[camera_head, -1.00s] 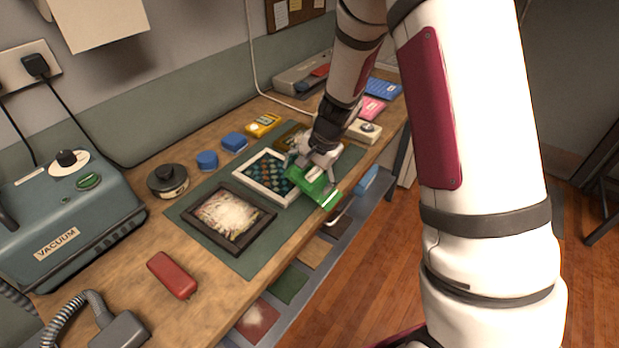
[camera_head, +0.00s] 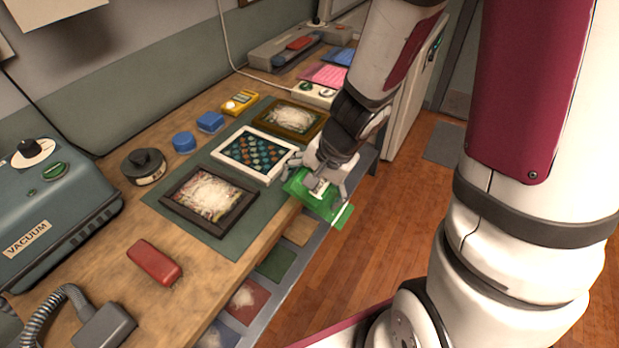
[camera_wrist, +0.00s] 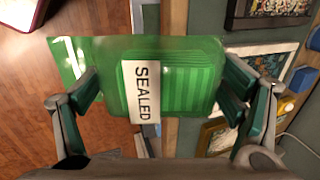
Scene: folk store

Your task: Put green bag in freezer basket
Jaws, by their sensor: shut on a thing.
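The green bag (camera_head: 302,188) is a translucent green pouch held in my gripper (camera_head: 322,182) near the front edge of the workbench. In the wrist view the green bag (camera_wrist: 190,75) carries a white label reading "SEALED". The fingers of my gripper (camera_wrist: 160,92) are on either side of the bag, closed on it. The bag hangs partly over the bench edge and partly over the floor. I cannot identify a freezer basket in these views.
The workbench (camera_head: 95,240) holds a green mat with several framed pieces, including a white frame (camera_head: 254,154). A red stapler-like object (camera_head: 153,262), blue tubs and a vacuum unit (camera_head: 60,205) stand there. A shelf with coloured squares runs below the edge.

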